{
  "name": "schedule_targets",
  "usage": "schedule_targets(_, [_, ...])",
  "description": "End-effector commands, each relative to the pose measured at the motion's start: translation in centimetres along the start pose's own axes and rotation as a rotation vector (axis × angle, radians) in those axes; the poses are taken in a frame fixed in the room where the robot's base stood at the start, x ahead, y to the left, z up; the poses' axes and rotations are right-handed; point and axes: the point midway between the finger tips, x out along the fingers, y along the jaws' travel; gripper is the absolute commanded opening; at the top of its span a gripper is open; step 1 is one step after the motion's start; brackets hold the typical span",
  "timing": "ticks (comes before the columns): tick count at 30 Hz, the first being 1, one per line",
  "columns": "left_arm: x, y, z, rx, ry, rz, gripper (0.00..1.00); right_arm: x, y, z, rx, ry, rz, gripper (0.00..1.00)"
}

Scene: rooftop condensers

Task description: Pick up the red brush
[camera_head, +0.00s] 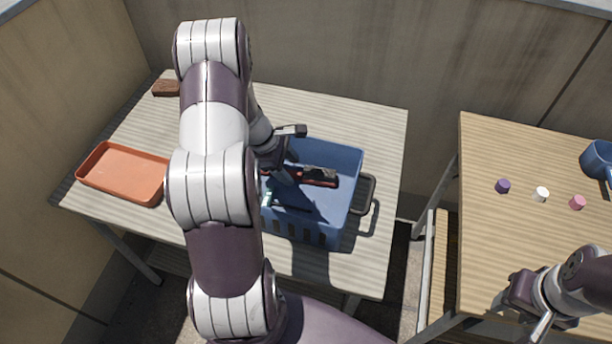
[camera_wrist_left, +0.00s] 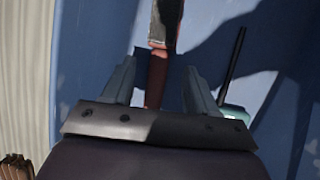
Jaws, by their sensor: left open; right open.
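A red and dark long object (camera_head: 318,177), which I take for the red brush, lies in the blue basket (camera_head: 342,157) on the left table. My left gripper (camera_head: 283,165) reaches down into the basket beside it, partly hidden by my arm. In the left wrist view, the open fingers of my left gripper (camera_wrist_left: 160,88) stand on either side of a red handle (camera_wrist_left: 156,75) with a paler part beyond it. I cannot tell whether they touch it. My right gripper (camera_head: 517,292) is open over the right table, away from the basket.
A teal item (camera_wrist_left: 236,112) with a thin black rod lies near the left fingers in the basket. The basket has a dark handle (camera_head: 369,195). An orange tray (camera_head: 125,188) and a brown block (camera_head: 165,88) sit left. Small purple, white and pink pieces (camera_head: 541,194) stand on the right table.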

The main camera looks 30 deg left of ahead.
Motion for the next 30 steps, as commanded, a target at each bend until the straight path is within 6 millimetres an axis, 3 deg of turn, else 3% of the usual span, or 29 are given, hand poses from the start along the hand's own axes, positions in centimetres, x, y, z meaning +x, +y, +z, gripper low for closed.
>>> schedule_targets(3, [1.6,0.0,0.0,0.002,0.0,-0.001,0.58,0.4,0.0,0.1,0.0,0.0,0.0,0.43])
schedule_targets(10, [1.8,-0.1,0.0,0.001,0.0,-0.002,0.58,0.4,0.0,0.1,0.0,0.0,0.0,0.43])
schedule_targets(15, [1.9,-0.1,0.0,0.001,0.001,-0.002,0.02,0.4,0.0,0.1,0.0,0.0,0.0,0.43])
schedule_targets(25, [1.7,0.0,0.0,0.002,0.002,0.0,0.0,0.4,0.0,0.1,0.0,0.0,0.0,0.43])
schedule_targets(30, [-1.1,0.5,1.1,0.004,0.003,0.004,0.0,-0.6,0.0,-0.1,0.0,0.0,0.0,0.43])
